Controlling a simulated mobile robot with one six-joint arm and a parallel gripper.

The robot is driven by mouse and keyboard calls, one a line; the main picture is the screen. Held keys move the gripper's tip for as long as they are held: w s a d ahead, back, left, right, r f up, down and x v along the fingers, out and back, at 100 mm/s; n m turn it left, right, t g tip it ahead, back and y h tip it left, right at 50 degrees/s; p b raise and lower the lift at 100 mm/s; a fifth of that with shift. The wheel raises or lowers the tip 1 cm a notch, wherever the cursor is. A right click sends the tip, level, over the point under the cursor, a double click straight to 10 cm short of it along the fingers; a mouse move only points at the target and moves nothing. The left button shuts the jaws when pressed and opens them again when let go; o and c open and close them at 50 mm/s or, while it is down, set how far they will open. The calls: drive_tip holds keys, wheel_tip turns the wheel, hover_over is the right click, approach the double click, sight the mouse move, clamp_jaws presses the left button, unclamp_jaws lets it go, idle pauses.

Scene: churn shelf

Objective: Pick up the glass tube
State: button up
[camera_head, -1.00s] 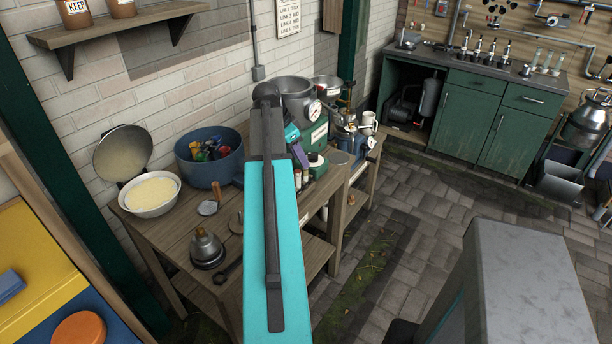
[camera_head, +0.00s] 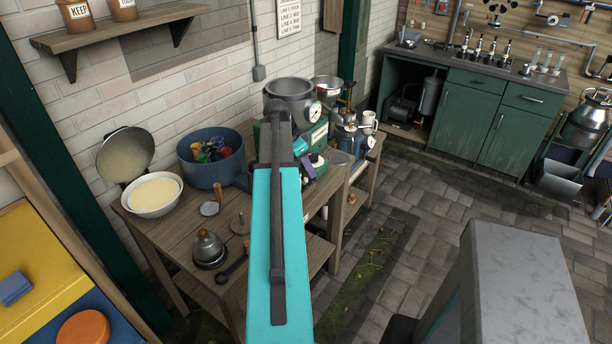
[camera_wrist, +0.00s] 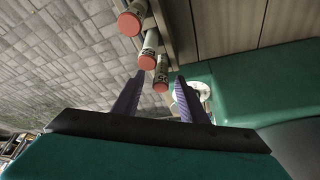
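In the wrist view, three small labelled tubes with salmon-red caps stand in a row: one at upper left (camera_wrist: 131,20), a middle one (camera_wrist: 149,46), and a nearer-centre one (camera_wrist: 162,66). I cannot tell which is the task's glass tube, or whether they are glass. My gripper (camera_wrist: 161,78) is open, its purple fingers apart, with the third tube seen between the fingertips and no clear contact. In the head view, my gripper (camera_head: 307,168) is over the right part of the wooden bench (camera_head: 180,238), partly hidden by my arm, which also hides most of the tubes.
A green machine body (camera_wrist: 255,85) is close on the right in the wrist view. A grey pot with gauge (camera_head: 290,92) stands behind my gripper; a blue pot (camera_head: 200,170) is to its left.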

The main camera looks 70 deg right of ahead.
idle(0.5)
clamp_jaws()
drive_tip(key=shift+r, duration=0.1)
drive_tip(key=shift+r+b, duration=1.3)
drive_tip(key=shift+r, duration=3.65)
